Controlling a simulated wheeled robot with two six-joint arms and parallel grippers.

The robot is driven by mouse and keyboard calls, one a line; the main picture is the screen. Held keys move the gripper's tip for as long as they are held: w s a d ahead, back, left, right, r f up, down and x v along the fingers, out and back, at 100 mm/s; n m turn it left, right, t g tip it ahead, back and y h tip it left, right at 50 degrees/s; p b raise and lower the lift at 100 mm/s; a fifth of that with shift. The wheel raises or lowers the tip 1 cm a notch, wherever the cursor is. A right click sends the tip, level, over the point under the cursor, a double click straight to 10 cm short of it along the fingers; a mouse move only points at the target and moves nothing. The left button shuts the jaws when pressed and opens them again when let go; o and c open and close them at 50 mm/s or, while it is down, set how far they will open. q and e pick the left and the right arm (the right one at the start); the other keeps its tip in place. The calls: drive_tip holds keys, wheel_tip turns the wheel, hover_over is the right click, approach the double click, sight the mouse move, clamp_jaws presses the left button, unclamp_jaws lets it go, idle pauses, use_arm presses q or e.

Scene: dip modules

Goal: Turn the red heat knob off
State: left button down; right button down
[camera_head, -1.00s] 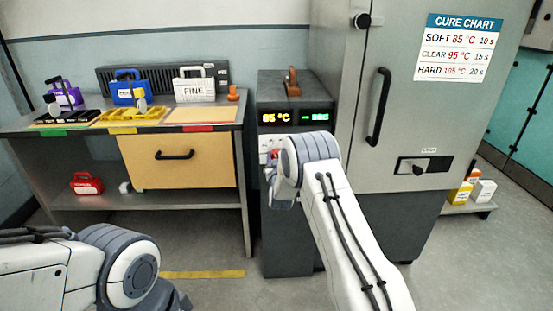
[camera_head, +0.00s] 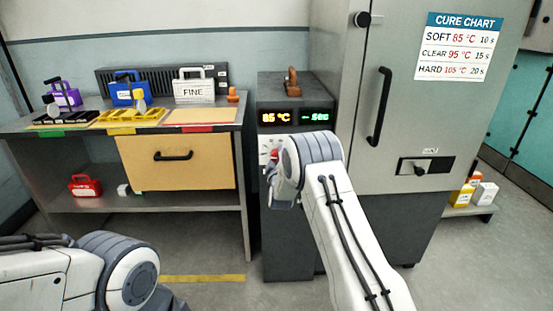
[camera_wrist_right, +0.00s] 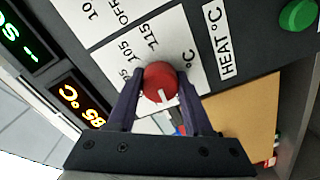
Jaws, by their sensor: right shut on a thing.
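The red heat knob (camera_wrist_right: 158,84) is on the dark panel of the control unit (camera_head: 288,240), over a white dial plate (camera_wrist_right: 118,45) with temperature marks and an OFF mark. In the right wrist view my right gripper (camera_wrist_right: 160,88) has one finger on each side of the knob and is shut on it. A white pointer line shows on the knob. In the head view my right arm hides most of the knob. The orange display (camera_head: 281,118) reads 85 °C, and a green display (camera_head: 317,116) is beside it. My left arm is at the lower left; its gripper fingers are out of view.
A green button (camera_wrist_right: 298,16) is on the panel near a HEAT °C label. A tall grey cabinet (camera_head: 400,140) with a cure chart stands to the right. A workbench (camera_head: 215,140) with colored cases and a drawer stands to the left.

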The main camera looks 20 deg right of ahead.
drive_tip(key=shift+n, duration=1.5)
drive_tip(key=shift+c, duration=1.5)
unclamp_jaws()
drive_tip(key=shift+a, duration=0.1)
drive_tip(key=v, duration=1)
drive_tip(key=shift+s, duration=0.2)
